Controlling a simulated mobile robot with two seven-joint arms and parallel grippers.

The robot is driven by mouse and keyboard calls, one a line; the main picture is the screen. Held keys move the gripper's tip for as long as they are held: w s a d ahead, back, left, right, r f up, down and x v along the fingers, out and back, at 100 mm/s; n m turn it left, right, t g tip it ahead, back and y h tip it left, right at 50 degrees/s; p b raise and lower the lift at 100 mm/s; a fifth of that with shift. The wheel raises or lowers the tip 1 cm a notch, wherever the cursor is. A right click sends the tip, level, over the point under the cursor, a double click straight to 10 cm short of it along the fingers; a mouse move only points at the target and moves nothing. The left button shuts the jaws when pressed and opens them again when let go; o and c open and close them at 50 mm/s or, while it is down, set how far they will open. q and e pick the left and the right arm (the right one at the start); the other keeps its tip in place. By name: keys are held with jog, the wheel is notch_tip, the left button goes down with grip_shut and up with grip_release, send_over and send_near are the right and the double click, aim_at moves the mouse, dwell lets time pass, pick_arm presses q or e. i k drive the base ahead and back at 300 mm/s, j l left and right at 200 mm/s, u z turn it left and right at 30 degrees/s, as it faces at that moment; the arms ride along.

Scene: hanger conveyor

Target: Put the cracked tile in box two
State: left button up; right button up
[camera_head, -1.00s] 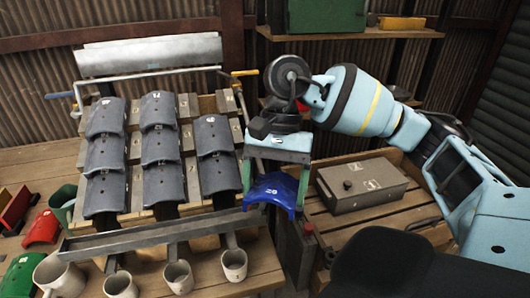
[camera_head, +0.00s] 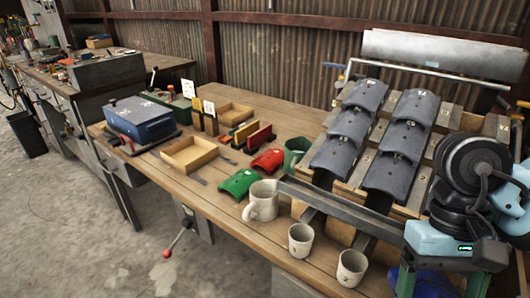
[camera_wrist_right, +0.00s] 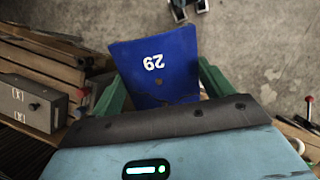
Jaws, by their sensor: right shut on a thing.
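My right gripper (camera_head: 442,280) is at the lower right of the head view, beside the rack. It is shut on a blue curved tile (camera_head: 433,286), mostly hidden behind it there. Two open wooden boxes, a nearer one (camera_head: 203,164) and a farther one (camera_head: 222,105), stand on the table. I cannot read which is box two. My left gripper is not in view.
Grey tiles (camera_head: 345,124) lie on the sloped rack. A grey trough (camera_head: 335,205), a pitcher (camera_head: 262,201) and cups (camera_head: 300,240) line its front. Green (camera_head: 238,182) and red (camera_head: 267,160) tiles lie left. A blue machine (camera_head: 142,118) stands beyond.

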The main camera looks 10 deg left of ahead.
aim_at(191, 158)
jog(key=j+u, duration=0.1)
jog(key=u, duration=0.25)
jog(key=i+j+u, duration=0.1)
jog(key=u, duration=0.65)
jog(key=i+j, duration=0.15)
jog(key=i, duration=0.3)
jog(key=i+j, duration=0.15)
jog(key=i, duration=0.3)
jog(key=i+z, duration=0.4)
jog(key=i, duration=0.25)
